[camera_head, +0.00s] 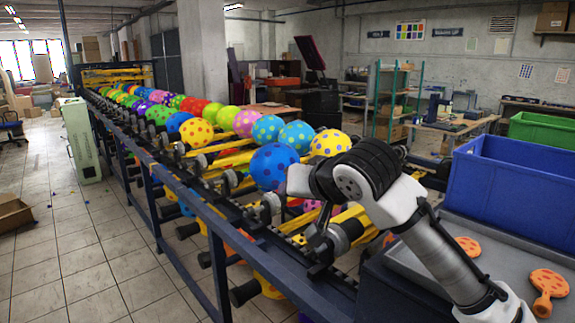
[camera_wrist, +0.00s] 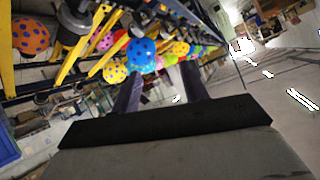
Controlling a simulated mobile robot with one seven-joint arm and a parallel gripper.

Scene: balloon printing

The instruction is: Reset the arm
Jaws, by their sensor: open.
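My arm reaches from the lower right of the head view over the near end of the balloon conveyor (camera_head: 165,207). My gripper (camera_wrist: 160,85) shows in the wrist view with its two dark fingers spread apart and nothing between them. In the head view its fingertips are hard to make out against the rail. A blue spotted balloon (camera_head: 273,166) sits on the conveyor just left of my arm. It also shows in the wrist view (camera_wrist: 141,55), beyond the fingers.
A blue bin (camera_head: 510,190) stands at the right, with a green bin (camera_head: 543,131) behind it. An orange paddle-shaped piece (camera_head: 549,284) and an orange round piece (camera_head: 467,246) lie on the grey surface before the blue bin. Tiled floor (camera_head: 75,260) at the left is mostly clear.

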